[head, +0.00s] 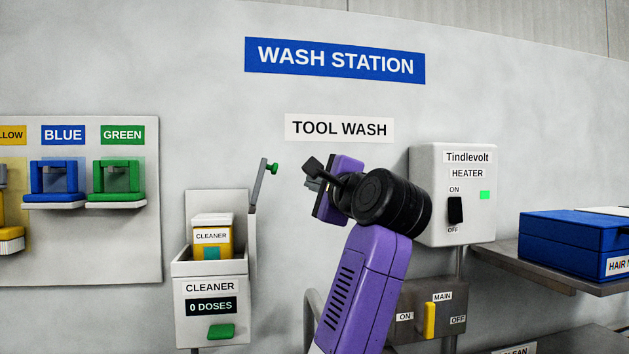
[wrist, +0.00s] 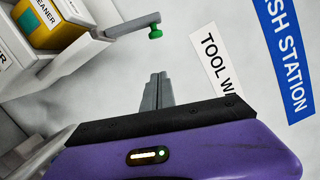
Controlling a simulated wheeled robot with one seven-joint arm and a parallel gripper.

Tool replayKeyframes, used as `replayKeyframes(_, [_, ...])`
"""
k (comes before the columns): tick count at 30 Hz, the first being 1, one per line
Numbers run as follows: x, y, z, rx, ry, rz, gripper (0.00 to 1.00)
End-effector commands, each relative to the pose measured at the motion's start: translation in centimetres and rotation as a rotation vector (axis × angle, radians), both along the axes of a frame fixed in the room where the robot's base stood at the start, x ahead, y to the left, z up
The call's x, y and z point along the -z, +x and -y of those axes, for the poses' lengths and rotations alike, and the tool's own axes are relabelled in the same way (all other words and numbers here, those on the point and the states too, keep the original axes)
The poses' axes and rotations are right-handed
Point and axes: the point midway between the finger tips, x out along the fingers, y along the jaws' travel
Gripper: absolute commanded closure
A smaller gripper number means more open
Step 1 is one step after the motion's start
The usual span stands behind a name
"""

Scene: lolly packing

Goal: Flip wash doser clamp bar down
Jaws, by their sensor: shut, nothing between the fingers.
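The wash doser (head: 212,304) is a white box on the wall, labelled CLEANER and 0 DOSES, with a green tab at its front. A yellow cleaner pack (head: 210,244) stands in its open top. The grey clamp bar (head: 257,186) stands raised at the doser's right side, tilted slightly right, with a green knob (head: 272,169) at its upper end. The bar (wrist: 132,26) and green knob (wrist: 155,33) also show in the wrist view. My gripper (head: 305,184) is to the right of the knob, apart from it. In the wrist view its fingers (wrist: 158,76) are together and empty.
A white heater box (head: 453,180) with a black switch is on the wall to the right of my arm. A MAIN switch panel (head: 428,310) is below it. Blue and green holders (head: 118,182) hang on a panel at left. The wall above the doser is clear.

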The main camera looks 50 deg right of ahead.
Motion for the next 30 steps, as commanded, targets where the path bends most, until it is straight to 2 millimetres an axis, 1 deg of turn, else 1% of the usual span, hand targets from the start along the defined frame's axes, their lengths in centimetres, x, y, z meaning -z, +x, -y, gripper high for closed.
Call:
replayKeyframes(1, [-0.2, 1.0, 0.4, -0.001, 0.001, -0.005, 1.00])
replayKeyframes(9, [-0.5, 5.8, 2.5, -0.001, 0.001, -0.004, 1.00])
replayKeyframes(12, [-1.1, 6.6, 0.9, -0.003, -0.002, -0.001, 1.00])
replayKeyframes(15, [-1.4, 7.2, 0.1, -0.002, 0.000, 0.000, 1.00])
replayKeyframes(20, [-1.6, 7.7, -0.6, -0.001, -0.001, 0.000, 1.00])
replayKeyframes(30, [-1.6, 7.8, -0.8, -0.001, -0.001, 0.000, 1.00])
